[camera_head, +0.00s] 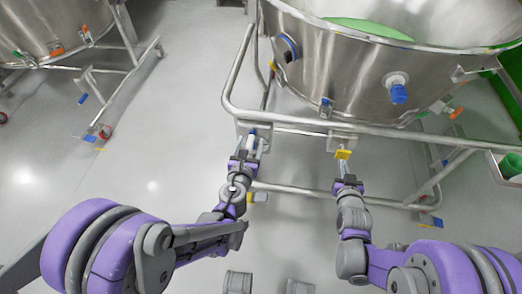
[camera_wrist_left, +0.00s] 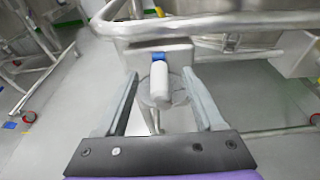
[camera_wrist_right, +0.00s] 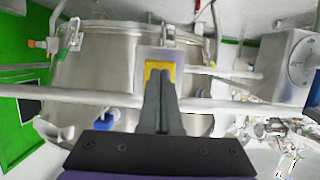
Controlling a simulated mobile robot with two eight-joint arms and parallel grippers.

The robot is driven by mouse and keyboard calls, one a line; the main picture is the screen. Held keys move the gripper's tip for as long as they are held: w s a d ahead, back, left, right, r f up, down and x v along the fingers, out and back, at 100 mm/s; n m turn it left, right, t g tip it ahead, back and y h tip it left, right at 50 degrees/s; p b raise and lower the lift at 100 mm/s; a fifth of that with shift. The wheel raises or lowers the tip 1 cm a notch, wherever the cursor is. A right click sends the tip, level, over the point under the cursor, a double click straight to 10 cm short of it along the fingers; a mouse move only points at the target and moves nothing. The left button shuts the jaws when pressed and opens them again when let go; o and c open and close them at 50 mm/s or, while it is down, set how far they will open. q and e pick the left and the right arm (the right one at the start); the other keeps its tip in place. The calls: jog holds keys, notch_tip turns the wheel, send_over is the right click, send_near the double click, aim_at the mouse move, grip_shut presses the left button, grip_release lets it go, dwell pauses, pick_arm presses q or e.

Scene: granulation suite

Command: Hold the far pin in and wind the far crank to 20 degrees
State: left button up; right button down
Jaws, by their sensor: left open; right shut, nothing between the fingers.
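The crank shows as a pale grip with a blue collar (camera_head: 252,133) below a bracket on the frame rail. In the left wrist view the pale grip (camera_wrist_left: 160,84) stands between the fingers of my left gripper (camera_head: 251,146), which are open, with a gap on each side. The pin shows as a yellow square piece (camera_head: 343,154) on another bracket to the right. My right gripper (camera_head: 342,167) is shut and empty, its tips at the yellow piece. In the right wrist view the fingers cover the middle of the yellow piece (camera_wrist_right: 152,69); I cannot tell whether they touch it.
A steel tube rail (camera_head: 300,127) runs around the large steel bowl (camera_head: 345,70) above both grippers. A lower tube (camera_head: 300,189) crosses beneath. Another bowl frame (camera_head: 120,75) stands at the left. The grey floor (camera_head: 150,150) between is clear.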

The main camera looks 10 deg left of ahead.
aim_at(343, 156)
jog(key=shift+w, duration=1.7)
pick_arm(q)
grip_shut()
